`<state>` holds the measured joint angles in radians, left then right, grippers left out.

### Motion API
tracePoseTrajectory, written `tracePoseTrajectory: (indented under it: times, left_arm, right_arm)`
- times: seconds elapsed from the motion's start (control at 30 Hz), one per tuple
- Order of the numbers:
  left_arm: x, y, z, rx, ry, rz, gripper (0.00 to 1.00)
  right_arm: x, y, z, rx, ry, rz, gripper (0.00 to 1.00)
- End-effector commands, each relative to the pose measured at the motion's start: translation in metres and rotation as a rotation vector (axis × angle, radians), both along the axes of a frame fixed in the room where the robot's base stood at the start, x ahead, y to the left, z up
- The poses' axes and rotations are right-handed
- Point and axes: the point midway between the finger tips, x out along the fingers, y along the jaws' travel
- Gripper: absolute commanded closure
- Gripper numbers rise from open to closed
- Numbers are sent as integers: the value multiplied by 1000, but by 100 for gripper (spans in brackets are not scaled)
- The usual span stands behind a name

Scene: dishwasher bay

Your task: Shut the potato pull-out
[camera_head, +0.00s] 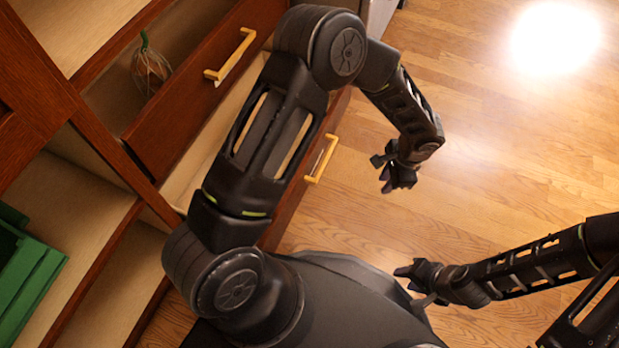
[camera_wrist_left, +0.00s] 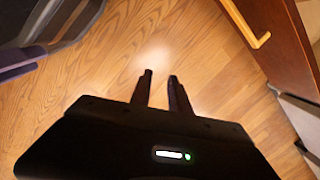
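An upper pull-out (camera_head: 196,95) with a dark red-brown front and yellow handle (camera_head: 230,55) stands open at the upper left. A net bag (camera_head: 150,68) with a green top lies in it; its contents are too small to tell. A lower pull-out, also open, shows its yellow handle (camera_head: 321,158) beside my left arm, which hides much of it. My left gripper (camera_head: 385,172) is empty, right of the lower handle and apart from it. Its fingers (camera_wrist_left: 160,76) show a gap in the left wrist view. My right gripper (camera_head: 404,286) is empty, fingers spread, at lower right.
A green crate (camera_head: 30,285) sits on a shelf at the lower left. Wooden floor (camera_head: 500,130) is clear on the right. The left wrist view shows a red-brown front with a yellow handle (camera_wrist_left: 246,24) at upper right; I cannot tell which pull-out it is.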

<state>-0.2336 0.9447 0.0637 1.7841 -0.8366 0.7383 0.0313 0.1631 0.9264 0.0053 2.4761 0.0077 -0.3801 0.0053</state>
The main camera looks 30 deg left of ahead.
Motion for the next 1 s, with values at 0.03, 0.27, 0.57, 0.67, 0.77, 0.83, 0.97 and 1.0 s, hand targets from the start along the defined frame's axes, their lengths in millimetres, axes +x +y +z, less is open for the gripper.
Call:
tracePoseTrajectory:
  times: [0.03, 0.27, 0.57, 0.67, 0.77, 0.83, 0.97, 1.0]
  left_arm:
    - [-16, -9, -4, 80, 31, -97, 82]
    - [-60, 31, 12, 495, 205, -378, 100]
    - [-69, 70, 43, 665, 338, -438, 100]
    - [-69, 70, 42, 663, 338, -440, 100]
    - [-69, 70, 42, 662, 337, -439, 100]
    - [-69, 70, 42, 662, 337, -439, 100]
    - [-69, 73, 38, 661, 338, -438, 100]
    - [-70, 75, 36, 662, 338, -437, 100]
  right_arm:
    - [0, 0, -2, 0, -1, 0, 64]
    - [1, 0, -3, -1, -3, -2, 64]
    - [2, 0, -3, -1, -5, -3, 64]
    - [2, 0, -3, -1, -5, -3, 64]
    - [2, 0, -3, -1, -5, -3, 64]
    - [2, 0, -3, -1, -5, -3, 64]
    - [2, 0, -5, -1, -5, -3, 64]
    - [2, 0, -6, -1, -6, -3, 64]
